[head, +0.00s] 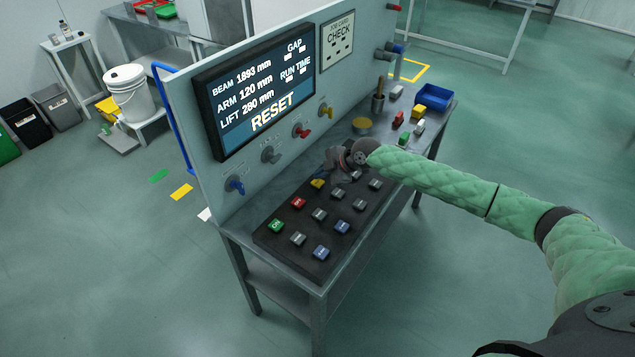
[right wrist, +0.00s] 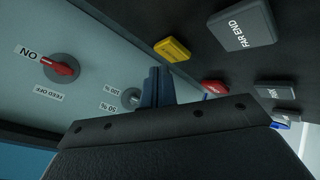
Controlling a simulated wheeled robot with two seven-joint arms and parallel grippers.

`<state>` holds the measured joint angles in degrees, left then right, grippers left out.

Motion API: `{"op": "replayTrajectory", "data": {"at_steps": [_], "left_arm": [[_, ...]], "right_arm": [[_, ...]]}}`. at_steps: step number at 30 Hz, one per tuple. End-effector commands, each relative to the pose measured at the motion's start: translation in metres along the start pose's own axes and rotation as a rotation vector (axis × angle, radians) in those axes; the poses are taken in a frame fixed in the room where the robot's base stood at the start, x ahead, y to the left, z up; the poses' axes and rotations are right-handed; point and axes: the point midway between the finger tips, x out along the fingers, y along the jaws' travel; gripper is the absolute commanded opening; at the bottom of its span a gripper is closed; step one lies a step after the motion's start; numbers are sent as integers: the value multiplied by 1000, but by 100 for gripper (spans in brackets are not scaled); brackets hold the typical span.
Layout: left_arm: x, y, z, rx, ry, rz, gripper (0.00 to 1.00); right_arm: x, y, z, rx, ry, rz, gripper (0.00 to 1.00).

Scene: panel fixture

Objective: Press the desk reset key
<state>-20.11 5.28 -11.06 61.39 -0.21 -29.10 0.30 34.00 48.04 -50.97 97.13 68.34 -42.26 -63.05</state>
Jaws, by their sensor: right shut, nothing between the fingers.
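The dark key board (head: 270,238) lies on the desk below the upright panel, with green, red, yellow, grey and blue keys. The yellow key (head: 317,184) is on the row nearest the panel; its lettering cannot be read. It also shows in the right wrist view (right wrist: 173,49). The lit screen (head: 255,90) reads RESET in its bottom line. My right gripper (head: 320,177) is shut and empty, its blue fingertips close beside the yellow key. In the right wrist view the fingertips (right wrist: 157,75) appear apart from that key; contact cannot be confirmed. My left gripper is out of view.
A grey FAR END key (right wrist: 243,27) and a red key (right wrist: 215,87) are near the fingers. Blue (head: 235,184), grey (head: 270,154), red (head: 300,131) and yellow (head: 325,111) knobs stick out of the panel. A blue bin (head: 433,97) and loose blocks occupy the desk's far end.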

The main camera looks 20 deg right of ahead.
Motion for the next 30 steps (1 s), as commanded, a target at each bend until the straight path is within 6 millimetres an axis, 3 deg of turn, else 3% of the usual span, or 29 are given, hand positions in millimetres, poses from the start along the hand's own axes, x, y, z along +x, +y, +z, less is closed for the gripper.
{"op": "replayTrajectory", "data": {"at_steps": [30], "left_arm": [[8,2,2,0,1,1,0]], "right_arm": [[6,-5,4,0,0,0,0]]}}
